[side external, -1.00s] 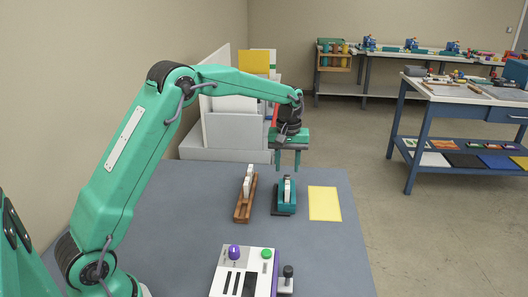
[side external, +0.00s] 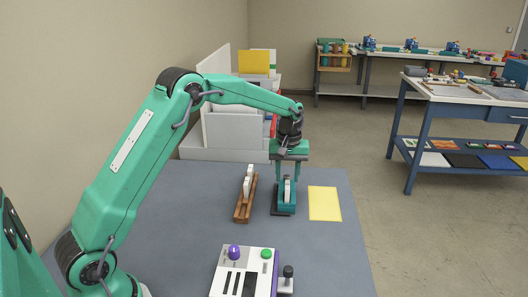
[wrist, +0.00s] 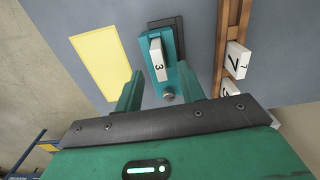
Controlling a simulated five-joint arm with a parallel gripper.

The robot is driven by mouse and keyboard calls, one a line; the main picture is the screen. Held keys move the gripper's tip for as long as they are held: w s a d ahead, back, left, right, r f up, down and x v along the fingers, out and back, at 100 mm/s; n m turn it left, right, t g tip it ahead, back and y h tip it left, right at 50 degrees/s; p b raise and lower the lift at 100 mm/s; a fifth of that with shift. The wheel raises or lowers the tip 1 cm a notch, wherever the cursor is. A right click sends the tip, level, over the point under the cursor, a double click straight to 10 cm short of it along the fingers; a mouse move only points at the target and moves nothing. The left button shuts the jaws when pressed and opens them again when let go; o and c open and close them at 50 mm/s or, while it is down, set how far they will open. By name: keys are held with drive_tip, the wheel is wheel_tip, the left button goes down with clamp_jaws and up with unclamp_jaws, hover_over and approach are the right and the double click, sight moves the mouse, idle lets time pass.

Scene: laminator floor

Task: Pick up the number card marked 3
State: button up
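The number card marked 3 (wrist: 158,62) is a white block standing in a teal holder (wrist: 178,50) with a dark base. In the side view the card (side external: 287,187) and its holder (side external: 285,209) are right of the wooden rack. My gripper (side external: 287,179) is above the holder, fingers pointing down on either side of the card's upper part. In the wrist view my gripper (wrist: 158,88) is open, with the card between and beyond the fingers. Whether a finger touches the card cannot be told.
A wooden rack (side external: 241,212) beside the holder carries white cards, one marked 7 (wrist: 236,58). A yellow sheet (side external: 325,203) lies to the right in the side view. A control box (side external: 243,268) with purple and green knobs stands at the table's front.

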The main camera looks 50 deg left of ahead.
sight(287, 184)
drive_tip(key=shift+w+f, duration=0.1)
drive_tip(key=shift+f, duration=2.2)
drive_tip(key=shift+c, duration=0.5)
clamp_jaws()
